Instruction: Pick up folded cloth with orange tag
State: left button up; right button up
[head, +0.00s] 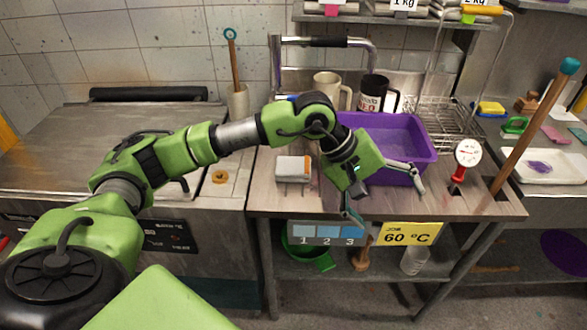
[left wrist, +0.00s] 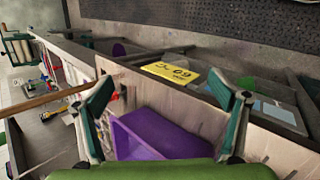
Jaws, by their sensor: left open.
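A small folded grey-white cloth (head: 293,168) lies on the steel counter in the head view, left of the purple tub. A bit of orange shows at its right edge, which looks like a tag. My left gripper (head: 381,196) is open and empty, to the right of the cloth, over the counter's front edge and in front of the tub. In the left wrist view the open fingers (left wrist: 163,92) spread wide with nothing between them. I cannot make out the cloth in that view. My right gripper is not in view.
The purple tub (head: 408,133) stands on the counter; it also shows in the left wrist view (left wrist: 165,135). Two mugs, a wire rack (head: 440,128), a dial thermometer (head: 467,155) and a leaning pole (head: 530,135) stand nearby. Signs hang on the front edge.

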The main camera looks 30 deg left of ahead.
pick_arm(q)
jog(key=w+a+m+y, duration=0.1)
jog(key=w+a+y, duration=0.15)
jog(key=a, duration=0.55)
jog(key=w+a+y, duration=0.1)
jog(key=a+y, duration=0.3)
jog(key=a, duration=0.4)
jog(key=y, duration=0.3)
send_near(293, 164)
jog(key=f, duration=0.1)
jog(key=f+p, duration=0.1)
jog(key=w+a+f, duration=0.1)
jog(key=shift+f+t+p, duration=0.2)
jog(key=shift+t+p, duration=0.1)
jog(key=shift+w+f+m, duration=0.15)
jog(key=shift+f+m, duration=0.15)
jog(key=shift+f, duration=0.25)
jog(key=p+x, duration=0.2)
jog(key=x, duration=0.2)
jog(key=shift+d+f, duration=0.1)
jog(key=shift+f, duration=0.6)
jog(key=c, duration=1.2)
